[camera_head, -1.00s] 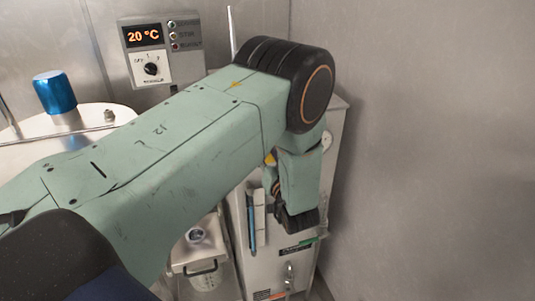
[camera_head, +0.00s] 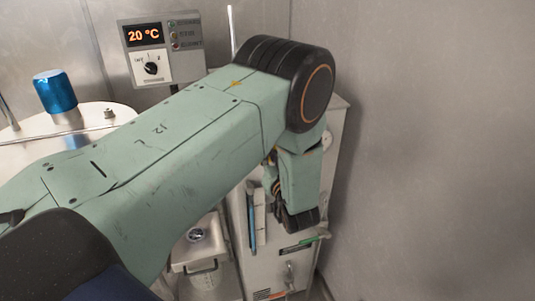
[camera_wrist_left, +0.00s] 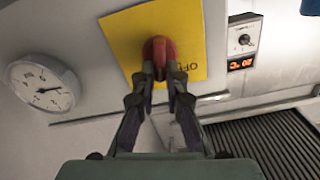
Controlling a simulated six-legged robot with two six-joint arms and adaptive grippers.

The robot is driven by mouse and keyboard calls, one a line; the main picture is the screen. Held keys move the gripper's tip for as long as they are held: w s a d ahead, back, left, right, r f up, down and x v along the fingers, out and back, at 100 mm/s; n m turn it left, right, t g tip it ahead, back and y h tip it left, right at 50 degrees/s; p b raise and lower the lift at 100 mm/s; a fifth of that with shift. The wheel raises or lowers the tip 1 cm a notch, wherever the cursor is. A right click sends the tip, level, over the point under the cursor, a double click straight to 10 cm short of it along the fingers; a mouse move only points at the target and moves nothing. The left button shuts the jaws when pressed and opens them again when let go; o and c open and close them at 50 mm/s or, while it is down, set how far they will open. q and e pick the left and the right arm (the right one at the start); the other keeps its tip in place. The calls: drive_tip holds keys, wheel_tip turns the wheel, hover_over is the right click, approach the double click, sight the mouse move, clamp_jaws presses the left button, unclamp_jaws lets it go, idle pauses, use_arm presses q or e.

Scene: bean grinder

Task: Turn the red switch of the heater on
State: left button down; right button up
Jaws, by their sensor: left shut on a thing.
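The red switch (camera_wrist_left: 158,53) is a rounded knob on a square yellow plate (camera_wrist_left: 122,32) in the left wrist view. Part of a dark label shows on the plate to the right of the knob. My left gripper (camera_wrist_left: 158,84) is shut on the red switch, with one fingertip on each side of its lower part. In the head view my left arm reaches across from the left and bends down over a grey cabinet (camera_head: 272,268). The switch and the fingertips cannot be made out there. My right gripper is not in view.
A round dial gauge (camera_wrist_left: 43,88) is left of the switch. A control box (camera_head: 161,50) reading 20 °C hangs on the back wall. A metal vessel (camera_head: 100,112) with a blue knob (camera_head: 55,91) stands at the left. A bare metal wall (camera_head: 430,150) bounds the right.

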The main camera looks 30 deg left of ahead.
use_arm(q)
drive_tip(key=shift+m, duration=0.4)
drive_tip(key=shift+w+d+f+m+b, duration=0.15)
drive_tip(key=shift+m+b, duration=0.1)
drive_tip(key=shift+m, duration=1.1)
drive_tip(key=shift+w+d+m+b, duration=0.1)
drive_tip(key=shift+m+b, duration=0.15)
drive_tip(key=shift+m, duration=1.1)
drive_tip(key=c, duration=1.4)
unclamp_jaws()
drive_tip(key=shift+v, duration=3.7)
